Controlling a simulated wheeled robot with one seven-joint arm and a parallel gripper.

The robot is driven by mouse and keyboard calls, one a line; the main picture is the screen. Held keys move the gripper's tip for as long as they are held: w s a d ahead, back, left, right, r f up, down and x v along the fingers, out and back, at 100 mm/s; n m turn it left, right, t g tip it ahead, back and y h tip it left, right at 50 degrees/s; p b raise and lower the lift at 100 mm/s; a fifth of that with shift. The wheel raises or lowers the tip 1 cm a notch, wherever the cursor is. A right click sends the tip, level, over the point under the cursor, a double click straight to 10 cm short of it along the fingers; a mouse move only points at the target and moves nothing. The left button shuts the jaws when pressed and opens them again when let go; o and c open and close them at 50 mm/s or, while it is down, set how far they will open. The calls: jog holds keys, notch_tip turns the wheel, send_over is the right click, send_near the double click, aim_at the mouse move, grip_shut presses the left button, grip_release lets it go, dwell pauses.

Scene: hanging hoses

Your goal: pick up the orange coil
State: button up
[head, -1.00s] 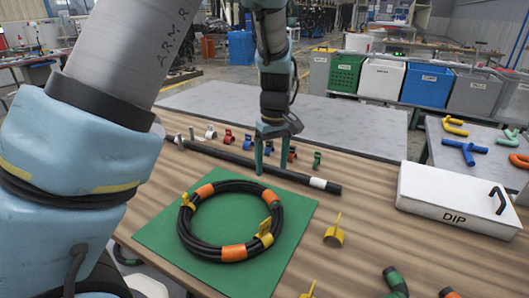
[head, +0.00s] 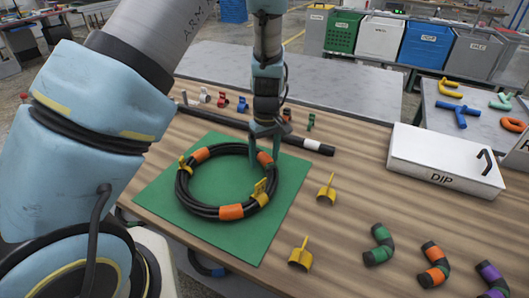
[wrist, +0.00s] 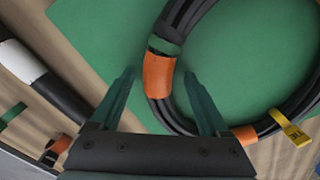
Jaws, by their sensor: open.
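The coil (head: 231,211) is a ring of black hose with orange bands and yellow tags. It lies flat on a green mat (head: 162,186) on the wooden table. My gripper (head: 264,144) is open and empty at the coil's far right side, beside an orange band. In the wrist view my gripper (wrist: 160,76) has one finger on each side of that orange band (wrist: 159,74). Whether the fingers touch the hose or hover just above it, I cannot tell.
A black bar with a white band (head: 312,145) lies behind the coil, near small coloured clamps (head: 222,99). Yellow pieces (head: 326,190) and short bent hoses (head: 379,246) lie to the right. A white DIP box (head: 446,162) stands at the right.

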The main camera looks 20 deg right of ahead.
jog(key=shift+c, duration=0.3)
grip_shut()
dwell(0.9)
jog(key=c, duration=0.5)
grip_release()
grip_shut()
jog(key=shift+w+r, duration=0.1)
jog(key=shift+r, duration=0.05)
dwell(0.9)
